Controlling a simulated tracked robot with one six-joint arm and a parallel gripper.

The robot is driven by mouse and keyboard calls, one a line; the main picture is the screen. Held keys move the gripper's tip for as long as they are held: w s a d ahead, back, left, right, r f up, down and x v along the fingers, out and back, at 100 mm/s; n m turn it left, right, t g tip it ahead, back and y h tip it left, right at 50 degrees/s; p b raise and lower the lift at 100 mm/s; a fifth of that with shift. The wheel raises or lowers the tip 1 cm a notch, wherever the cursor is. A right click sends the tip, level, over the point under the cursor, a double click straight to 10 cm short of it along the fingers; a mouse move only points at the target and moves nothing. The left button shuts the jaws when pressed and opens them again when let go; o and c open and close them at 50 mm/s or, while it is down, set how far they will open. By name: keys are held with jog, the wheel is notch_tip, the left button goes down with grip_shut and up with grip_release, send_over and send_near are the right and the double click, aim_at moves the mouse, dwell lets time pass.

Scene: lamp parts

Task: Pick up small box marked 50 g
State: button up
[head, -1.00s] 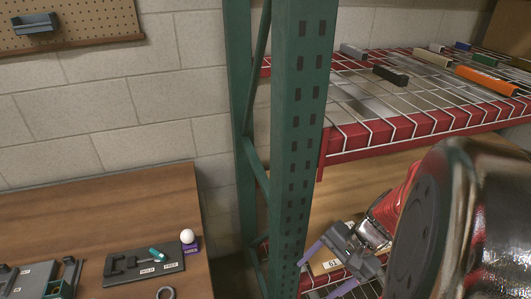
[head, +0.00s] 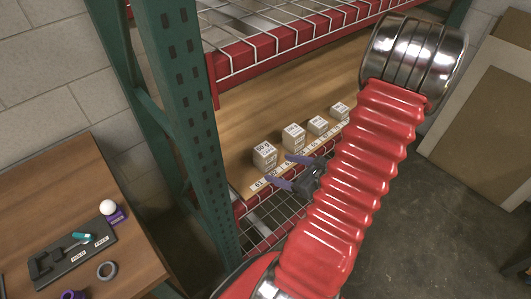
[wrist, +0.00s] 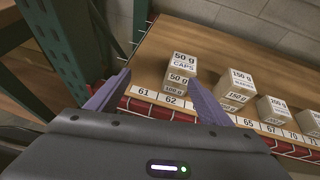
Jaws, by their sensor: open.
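The small white box marked 50 g (wrist: 184,62) stands on the wooden shelf in the wrist view, near the 62 label, and appears to sit on a lower box marked 100 g (wrist: 175,89). In the head view the 50 g box (head: 264,150) is the leftmost of the row. My gripper (wrist: 158,77) is open and empty, its purple fingers pointing toward the shelf. The right fingertip overlaps the right edge of the box in the wrist view. In the head view my gripper (head: 279,170) is at the front edge of the shelf, near the box.
A white box marked 150 g (wrist: 238,82) stands just to the right, with more boxes beyond. A green rack post (head: 180,100) rises at the left. A red-edged wire shelf (head: 260,58) hangs above. The shelf's front edge (wrist: 150,105) carries number labels.

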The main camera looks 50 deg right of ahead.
aim_at(268, 151)
jog(key=d+m+h, duration=0.1)
jog(key=d+m, duration=0.1)
jog(key=d, duration=0.1)
jog(key=shift+d+r+h, duration=0.2)
jog(key=shift+h, duration=0.2)
jog(key=x, duration=0.7)
jog(key=shift+w, duration=0.35)
jog(key=shift+w+d+f, duration=0.1)
jog(key=shift+w+f, duration=0.1)
jog(key=shift+w, duration=0.3)
jog(key=shift+x, duration=2.6)
jog(key=shift+d, duration=0.15)
jog(key=c, duration=1.1)
